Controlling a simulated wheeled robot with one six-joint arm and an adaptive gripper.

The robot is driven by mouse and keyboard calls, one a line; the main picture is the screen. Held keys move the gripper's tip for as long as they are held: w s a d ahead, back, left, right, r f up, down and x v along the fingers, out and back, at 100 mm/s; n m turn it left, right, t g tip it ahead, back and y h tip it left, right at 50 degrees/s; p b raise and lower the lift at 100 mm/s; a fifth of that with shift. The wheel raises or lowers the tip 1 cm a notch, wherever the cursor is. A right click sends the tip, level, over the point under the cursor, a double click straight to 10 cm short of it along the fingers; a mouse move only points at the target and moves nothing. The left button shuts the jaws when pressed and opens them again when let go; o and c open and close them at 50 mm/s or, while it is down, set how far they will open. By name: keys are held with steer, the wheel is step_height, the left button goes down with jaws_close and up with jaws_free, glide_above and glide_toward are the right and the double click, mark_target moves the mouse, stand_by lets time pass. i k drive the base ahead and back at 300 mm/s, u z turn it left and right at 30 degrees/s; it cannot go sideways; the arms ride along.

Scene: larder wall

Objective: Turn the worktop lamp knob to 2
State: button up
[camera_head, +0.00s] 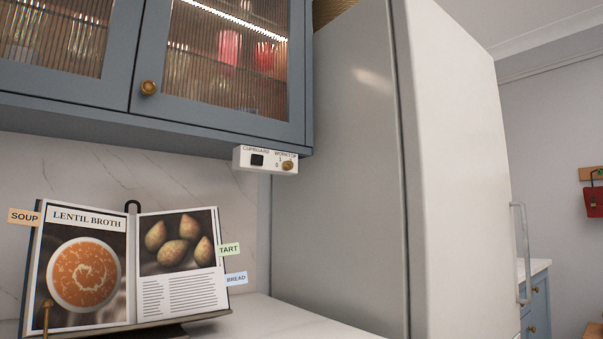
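The worktop lamp knob (287,166) is a small round brass knob on the right of a white control box (244,167) under the wall cupboard. The label WORKTOP stands above it. The marks 1 and 0 show to its left; the picture is too small to tell which mark the knob points to. A black switch (257,160) under the label CUPBOARD sits on the left of the same box. My gripper is not in view.
A blue wall cupboard (150,121) with ribbed glass doors hangs above. A tall pale fridge (460,170) stands to the right. An open cookbook (130,260) leans on the white worktop (280,318) below. The space before the control box looks clear.

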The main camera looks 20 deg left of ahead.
mark_target(286, 165)
steer(key=u, duration=0.35)
steer(key=i, duration=0.65)
steer(key=u, duration=0.6)
